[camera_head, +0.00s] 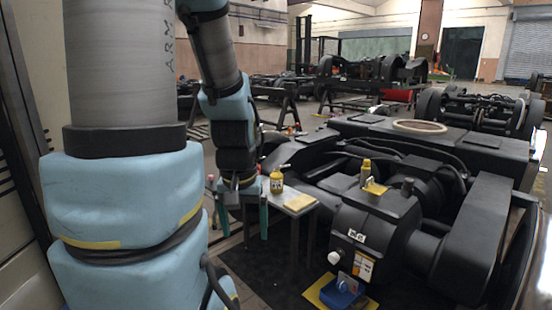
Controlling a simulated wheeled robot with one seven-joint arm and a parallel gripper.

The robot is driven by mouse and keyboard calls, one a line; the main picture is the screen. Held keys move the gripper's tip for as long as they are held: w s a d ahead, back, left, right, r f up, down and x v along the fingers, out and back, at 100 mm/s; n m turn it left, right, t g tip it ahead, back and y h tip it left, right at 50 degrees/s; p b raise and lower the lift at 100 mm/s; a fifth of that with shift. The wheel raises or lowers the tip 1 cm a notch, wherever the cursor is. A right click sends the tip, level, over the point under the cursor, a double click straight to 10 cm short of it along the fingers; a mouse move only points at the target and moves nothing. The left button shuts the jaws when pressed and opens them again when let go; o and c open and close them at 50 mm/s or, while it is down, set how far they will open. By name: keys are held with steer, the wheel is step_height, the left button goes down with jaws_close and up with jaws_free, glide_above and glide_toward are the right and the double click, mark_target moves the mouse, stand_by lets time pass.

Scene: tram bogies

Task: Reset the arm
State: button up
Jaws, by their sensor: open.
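My arm comes down from the top left of the head view, with a large grey and light-blue link close to the camera. My gripper (243,214) hangs at its end, pointing down, left of a small grey table (308,209). Its two teal fingers are apart, and I see nothing held between them. How far it is from the table is hard to tell.
A large black bogie (430,150) fills the right side. A yellow object (374,187) sits on its housing. A blue box (342,291) lies low in front.

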step_height(320, 180, up, 15)
steer(key=p, duration=1.2)
steer(key=shift+f, duration=0.15)
